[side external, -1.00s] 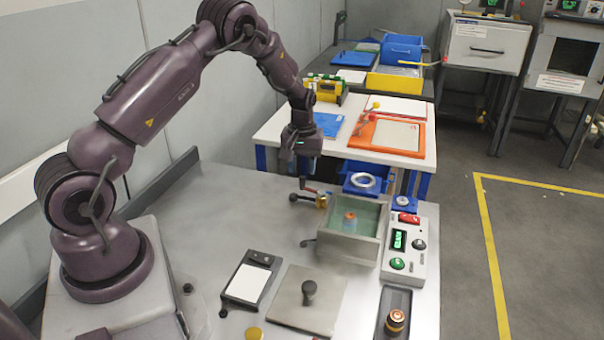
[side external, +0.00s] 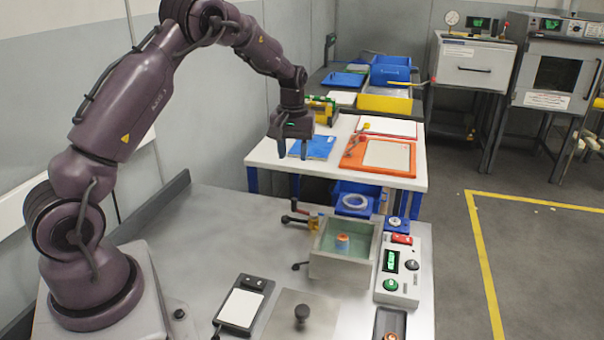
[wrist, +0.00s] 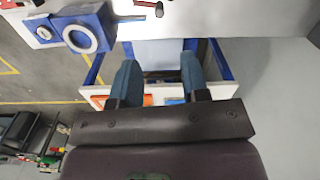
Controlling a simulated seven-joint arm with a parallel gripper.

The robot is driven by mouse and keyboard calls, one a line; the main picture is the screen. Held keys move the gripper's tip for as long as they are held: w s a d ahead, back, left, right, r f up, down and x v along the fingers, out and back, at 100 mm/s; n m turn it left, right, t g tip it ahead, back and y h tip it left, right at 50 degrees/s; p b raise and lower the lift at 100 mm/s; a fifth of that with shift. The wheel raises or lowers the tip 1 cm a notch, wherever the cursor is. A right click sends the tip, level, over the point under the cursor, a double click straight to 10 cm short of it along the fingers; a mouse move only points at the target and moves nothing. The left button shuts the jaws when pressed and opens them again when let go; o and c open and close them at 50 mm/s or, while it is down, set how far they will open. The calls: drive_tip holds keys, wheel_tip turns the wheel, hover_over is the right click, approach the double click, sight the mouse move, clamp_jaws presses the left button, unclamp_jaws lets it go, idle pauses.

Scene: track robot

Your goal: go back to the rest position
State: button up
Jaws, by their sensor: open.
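My gripper (side external: 292,152) is open and empty, raised in the air in the side external view. It appears in front of the white table with the blue sheet and orange tray, above the far edge of the grey bench. In the wrist view my gripper (wrist: 160,82) shows two dark fingers spread apart with nothing between them. The fingers point down past the gap between the grey bench and the white table.
A blue block with a white ring (side external: 355,203) is behind the box. The bench's left middle is clear.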

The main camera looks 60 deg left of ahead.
drive_tip(key=s+d+r+m+t, duration=0.2)
drive_tip(key=s+d+r+m, duration=0.3)
drive_tip(key=s+d+r, duration=0.3)
drive_tip(key=s+d+r+m+t, duration=0.3)
drive_tip(key=s+d+r+m, duration=0.2)
drive_tip(key=s+d, duration=0.9)
wheel_tip(320, 180, up, 4)
drive_tip(key=shift+s+f+m+t, duration=0.1)
drive_tip(key=shift+s+m+t, duration=0.2)
drive_tip(key=shift+s, duration=0.3)
